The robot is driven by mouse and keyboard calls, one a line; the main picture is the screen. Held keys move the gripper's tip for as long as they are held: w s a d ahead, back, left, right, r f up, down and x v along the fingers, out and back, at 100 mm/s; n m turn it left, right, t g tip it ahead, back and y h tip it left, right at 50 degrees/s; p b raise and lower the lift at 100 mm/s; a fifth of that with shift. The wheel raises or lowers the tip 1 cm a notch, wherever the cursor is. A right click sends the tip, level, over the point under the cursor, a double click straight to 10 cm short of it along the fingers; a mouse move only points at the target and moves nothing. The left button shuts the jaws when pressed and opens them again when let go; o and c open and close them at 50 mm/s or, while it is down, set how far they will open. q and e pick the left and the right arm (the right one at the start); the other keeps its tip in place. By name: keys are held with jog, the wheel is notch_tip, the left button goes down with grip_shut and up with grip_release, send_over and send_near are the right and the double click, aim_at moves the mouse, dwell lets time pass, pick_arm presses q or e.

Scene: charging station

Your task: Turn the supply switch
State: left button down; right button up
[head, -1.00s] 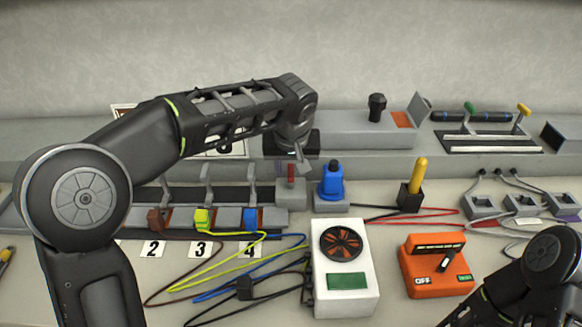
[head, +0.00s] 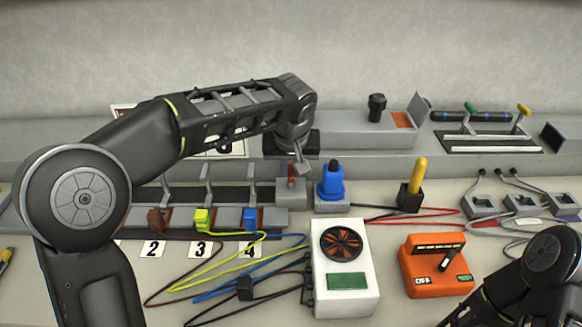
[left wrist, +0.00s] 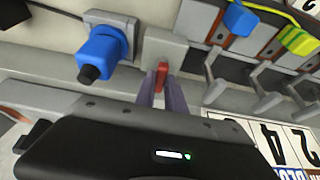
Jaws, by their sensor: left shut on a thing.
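The supply switch appears to be the small red lever (head: 292,170) on a grey block (head: 290,193), right of the row of grey levers. My left gripper (head: 300,166) reaches down to it from behind. In the left wrist view the two fingers (left wrist: 162,92) are shut around the red lever (left wrist: 162,74), which stands up from the grey block (left wrist: 165,46). The head view hides part of the lever behind the gripper. My right arm shows at the lower right, but its gripper is out of view.
A blue plug (head: 330,182) stands just right of the switch. A white box with a fan (head: 345,262) and an orange box (head: 438,272) are nearer. Brown, yellow and blue plugs (head: 250,219) sit left, with loose cables in front.

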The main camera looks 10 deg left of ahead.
pick_arm(q)
jog(key=m, duration=0.1)
jog(key=m+h+p, duration=0.1)
jog(key=m, duration=0.1)
jog(key=shift+a+r+m, duration=0.1)
jog(key=shift+a+m, duration=0.1)
jog(key=shift+m, duration=0.1)
jog(key=m+p, duration=0.1)
jog(key=m+h, duration=0.1)
jog(key=m, duration=0.1)
jog(key=m+h+p, duration=0.1)
jog(key=shift+a+p, duration=0.25)
jog(key=shift+p, duration=0.1)
jog(key=m+h+p, duration=0.1)
jog(key=m, duration=0.2)
jog(key=m+g+p, duration=0.1)
jog(key=m+p, duration=0.1)
jog(key=m, duration=0.1)
jog(key=shift+w+a+h, duration=0.15)
jog(key=shift+w+h, duration=0.05)
jog(key=shift+h, duration=0.2)
jog(key=shift+w+m+g+p, duration=0.2)
jog(key=shift+m+g+p, duration=0.85)
jog(key=shift+m, duration=1.15)
jog(key=c, duration=1.4)
grip_release()
jog(key=shift+h, duration=0.3)
jog(key=shift+a, duration=0.1)
